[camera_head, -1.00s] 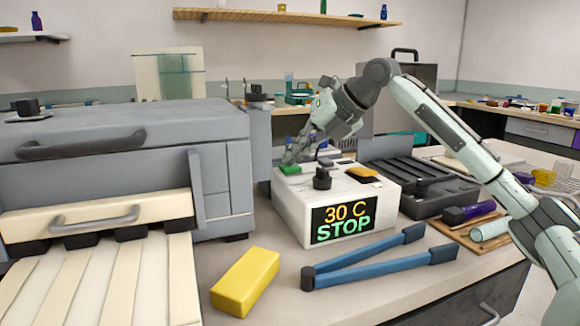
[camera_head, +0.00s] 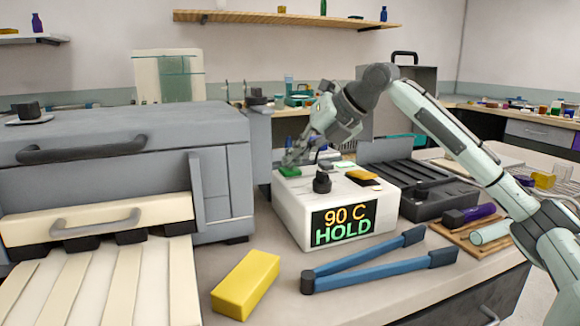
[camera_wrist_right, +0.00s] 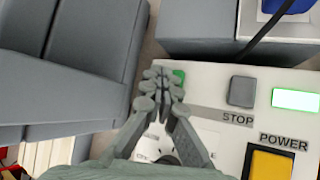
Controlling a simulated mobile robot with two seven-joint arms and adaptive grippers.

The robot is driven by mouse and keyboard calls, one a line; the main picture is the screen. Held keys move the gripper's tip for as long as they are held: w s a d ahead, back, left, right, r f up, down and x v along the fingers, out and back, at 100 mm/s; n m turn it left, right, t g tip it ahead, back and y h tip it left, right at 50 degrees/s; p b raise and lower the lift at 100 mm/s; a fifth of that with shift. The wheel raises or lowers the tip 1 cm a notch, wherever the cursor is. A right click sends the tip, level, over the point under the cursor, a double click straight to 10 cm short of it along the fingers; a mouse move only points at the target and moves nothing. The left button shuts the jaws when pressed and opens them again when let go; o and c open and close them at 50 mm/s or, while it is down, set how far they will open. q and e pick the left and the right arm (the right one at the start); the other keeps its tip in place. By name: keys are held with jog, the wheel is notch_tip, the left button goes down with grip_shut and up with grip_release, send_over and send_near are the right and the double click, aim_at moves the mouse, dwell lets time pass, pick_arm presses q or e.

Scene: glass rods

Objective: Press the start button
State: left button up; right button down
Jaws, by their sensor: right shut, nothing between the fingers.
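The white control box (camera_head: 292,212) stands on the bench, and its front display (camera_head: 345,222) reads "90 C HOLD". The green start button (camera_head: 290,171) is on the box's top at the back left corner. My right gripper (camera_head: 292,160) is shut and empty, with its fingertips at the green button. In the right wrist view the gripper (camera_wrist_right: 163,75) covers most of the green button (camera_wrist_right: 179,75), whose edge shows beside the fingertips. A grey stop button (camera_wrist_right: 242,91), a lit green indicator (camera_wrist_right: 296,100) and a yellow power switch (camera_wrist_right: 270,165) are to its right. My left gripper is not in view.
A grey oven-like machine (camera_head: 120,170) stands close on the left. A black knob (camera_head: 322,182) rises from the box top. A yellow block (camera_head: 246,283) and blue tongs (camera_head: 375,268) lie in front. A dark tray (camera_head: 430,198) is at the right.

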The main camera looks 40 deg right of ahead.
aim_at(294, 170)
jog(key=shift+r+p, duration=0.55)
jog(key=shift+r, duration=0.15)
notch_tip(294, 170, up, 3)
jog(key=p, duration=0.2)
jog(key=shift+f+p, duration=0.15)
jog(key=shift+p, duration=0.15)
jog(key=shift+r, duration=1.15)
